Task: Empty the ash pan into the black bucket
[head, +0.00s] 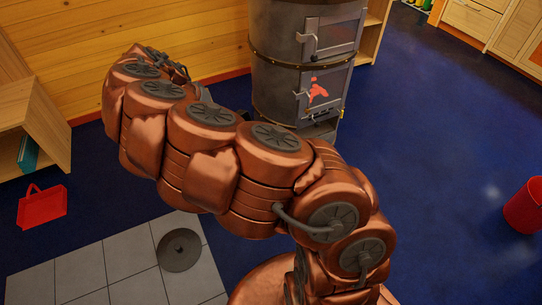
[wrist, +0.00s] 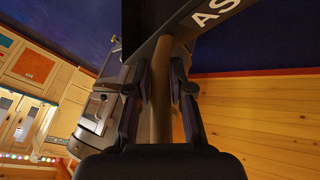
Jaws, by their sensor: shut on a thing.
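My gripper (wrist: 161,75) is shut on a brown, rod-like handle in the wrist view. The handle runs up to a dark grey piece (wrist: 208,17) with the white letters "AS", which looks like the front of the ash pan. The rest of it is cut off by the frame. In the head view my copper arm curves to the upper left and hides the held thing. The black bucket cannot be made out in either view. A round dark grey disc (head: 180,250), like a lid, lies on the light tiles.
The grey stove (head: 303,65) stands against the log wall, behind my arm, and shows in the wrist view too (wrist: 97,110). A red, handled item (head: 42,206) lies at left by a wooden shelf (head: 35,110). A red bucket (head: 524,206) stands at right; blue floor between is clear.

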